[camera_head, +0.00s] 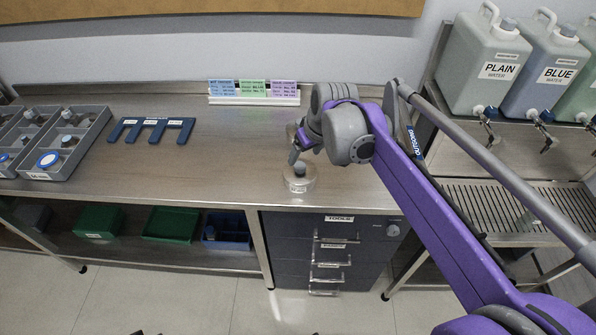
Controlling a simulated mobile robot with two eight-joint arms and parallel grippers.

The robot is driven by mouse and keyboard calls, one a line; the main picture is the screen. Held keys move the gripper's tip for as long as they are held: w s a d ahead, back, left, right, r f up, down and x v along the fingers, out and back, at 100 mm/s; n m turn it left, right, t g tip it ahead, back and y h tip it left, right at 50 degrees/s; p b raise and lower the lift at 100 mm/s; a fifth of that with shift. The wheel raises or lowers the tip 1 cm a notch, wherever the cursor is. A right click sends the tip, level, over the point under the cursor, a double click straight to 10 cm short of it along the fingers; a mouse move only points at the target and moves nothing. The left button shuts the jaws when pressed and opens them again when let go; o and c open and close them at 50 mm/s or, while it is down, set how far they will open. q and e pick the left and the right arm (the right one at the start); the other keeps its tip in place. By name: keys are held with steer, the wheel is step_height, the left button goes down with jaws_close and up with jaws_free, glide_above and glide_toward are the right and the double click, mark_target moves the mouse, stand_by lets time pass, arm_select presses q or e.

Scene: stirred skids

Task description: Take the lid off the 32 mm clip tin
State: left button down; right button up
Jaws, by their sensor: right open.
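A small round, pale tin (299,184) with a white label stands near the front edge of the workbench. A dark grey knob (300,169) shows on its top; the label is too small to read, so I cannot tell its size. My right gripper (294,148) is open and just above and behind the tin, seemingly apart from it. The wrist hides part of the fingers. My left gripper is not in view.
Grey trays (70,141) with jars and a dark slotted rack (152,130) are on the left. Coloured cards (254,89) stand at the back. Large water canisters (486,62) are on the right. The bench between rack and tin is clear.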

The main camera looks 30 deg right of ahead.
mark_target(300, 165)
steer(key=x, duration=0.5)
steer(key=shift+f, duration=0.45)
jaws_close()
